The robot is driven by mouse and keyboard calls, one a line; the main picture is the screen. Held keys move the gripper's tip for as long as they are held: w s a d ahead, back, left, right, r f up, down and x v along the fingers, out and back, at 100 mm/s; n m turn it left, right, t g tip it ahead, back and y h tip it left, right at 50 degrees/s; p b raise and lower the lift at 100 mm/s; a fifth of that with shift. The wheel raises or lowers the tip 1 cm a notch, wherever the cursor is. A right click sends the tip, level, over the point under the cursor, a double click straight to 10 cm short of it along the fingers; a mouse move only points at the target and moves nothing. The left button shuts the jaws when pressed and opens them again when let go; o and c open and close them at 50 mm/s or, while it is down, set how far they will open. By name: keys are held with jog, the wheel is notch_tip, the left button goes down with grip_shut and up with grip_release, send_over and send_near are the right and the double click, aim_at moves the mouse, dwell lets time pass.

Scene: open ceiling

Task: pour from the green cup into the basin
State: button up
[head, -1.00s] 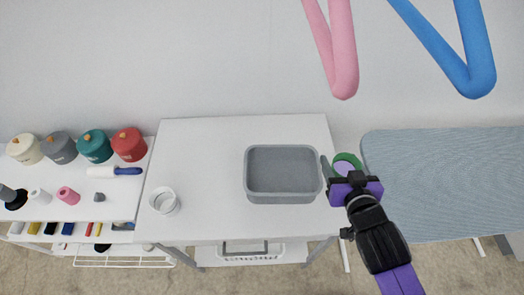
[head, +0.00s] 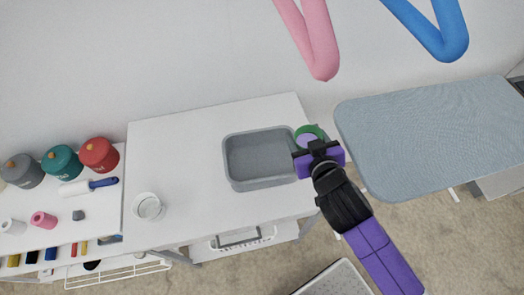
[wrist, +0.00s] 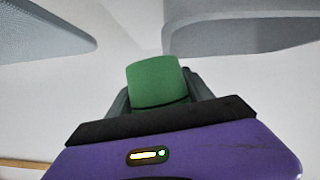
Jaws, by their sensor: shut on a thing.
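The green cup (head: 309,131) is in my gripper (head: 308,148), at the right edge of the grey basin in the head view. Its rim is green and its inside looks purple. In the wrist view the green cup (wrist: 158,82) stands between the fingers of my gripper (wrist: 160,95), which is shut on it. The grey basin (head: 232,171) sits on the white table and looks empty. Part of the basin (wrist: 260,30) also shows at the upper right of the wrist view. The cup's lower part is hidden by my gripper.
A white cup (head: 149,207) stands at the left of the white table (head: 180,150). A blue-grey padded board (head: 430,135) is to the right. The table between white cup and basin is clear.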

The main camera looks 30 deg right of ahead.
jog(key=shift+w+a+r+n+g+h+p, duration=0.4)
jog(key=shift+a+n+p, duration=0.2)
jog(key=shift+p, duration=0.2)
jog(key=shift+w+a+f+n+g+h, duration=0.25)
jog(key=shift+a+f+n+g+h, duration=0.1)
jog(key=shift+f+n, duration=0.15)
jog(key=shift+a, duration=0.15)
jog(key=shift+w+a+r+n+g+h+p, duration=0.3)
jog(key=shift+w+a+n+h+p, duration=0.15)
jog(key=shift+n+p, duration=0.2)
jog(key=shift+a+f+n+g+h, duration=0.2)
jog(key=shift+f+n+g+h, duration=0.05)
jog(key=shift+f+n+h, duration=0.2)
dwell(0.6)
jog(key=shift+r+n+h+p, duration=0.4)
jog(key=shift+n+p, duration=0.2)
jog(key=shift+p, duration=0.1)
dwell(0.7)
jog(key=shift+f+n+g+h, duration=0.35)
jog(key=shift+f+n+g, duration=0.05)
jog(key=shift+f+n, duration=0.1)
dwell(0.9)
jog(key=shift+w+r+n+h, duration=0.1)
jog(key=shift+r+n+h, duration=0.3)
jog(key=shift+n+h, duration=0.2)
dwell(0.7)
jog(key=shift+w+a+r+n, duration=0.15)
jog(key=shift+a+n, duration=0.15)
jog(key=shift+a, duration=0.05)
dwell(0.4)
